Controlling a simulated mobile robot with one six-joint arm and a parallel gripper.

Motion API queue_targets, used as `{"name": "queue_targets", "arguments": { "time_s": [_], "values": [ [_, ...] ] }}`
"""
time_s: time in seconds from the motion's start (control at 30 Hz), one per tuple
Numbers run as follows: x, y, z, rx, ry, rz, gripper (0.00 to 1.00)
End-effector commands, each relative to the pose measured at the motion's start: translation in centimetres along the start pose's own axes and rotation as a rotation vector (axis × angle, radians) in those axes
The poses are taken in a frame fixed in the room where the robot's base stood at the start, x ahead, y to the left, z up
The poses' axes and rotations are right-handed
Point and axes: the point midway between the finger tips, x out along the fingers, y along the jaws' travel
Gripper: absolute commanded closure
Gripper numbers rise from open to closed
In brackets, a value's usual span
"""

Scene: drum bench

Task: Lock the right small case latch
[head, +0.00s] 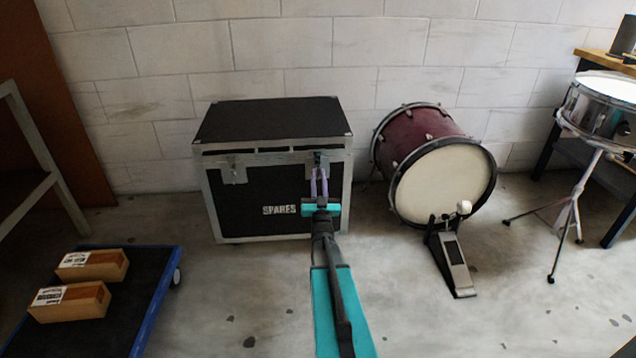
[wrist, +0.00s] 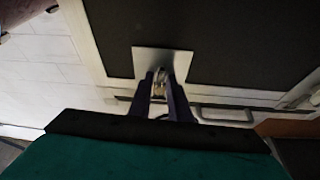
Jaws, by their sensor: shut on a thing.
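The black case marked SPARES (head: 272,188) stands against the wall, with silver edges and its lid down. Its right latch (head: 318,158) is on the front near the right corner, mostly hidden behind my gripper in the head view. My gripper (head: 319,172) reaches up to it with its fingers closed at the latch. In the wrist view, my gripper (wrist: 160,90) is shut on the small metal piece of the right latch (wrist: 159,86), in front of its pale square plate (wrist: 163,60). The left latch (head: 233,170) shows at the front left. I cannot tell whether the right latch is locked.
A maroon bass drum (head: 430,165) with a pedal (head: 452,262) stands right of the case. A blue-edged cart (head: 150,307) with two wooden boxes is at the lower left. A snare drum on a stand (head: 600,108) is at far right. Floor before the case is clear.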

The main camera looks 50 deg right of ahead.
Motion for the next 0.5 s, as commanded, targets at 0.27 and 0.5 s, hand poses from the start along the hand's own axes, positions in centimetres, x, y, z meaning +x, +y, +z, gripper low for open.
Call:
{"name": "queue_targets", "arguments": {
  "time_s": [0.27,0.5],
  "values": [
    [0.13,0.27,0.01,-0.106,0.0,-0.041,1.0],
    [0.16,0.27,-0.06,-0.126,0.0,-0.049,1.0]
  ]
}}
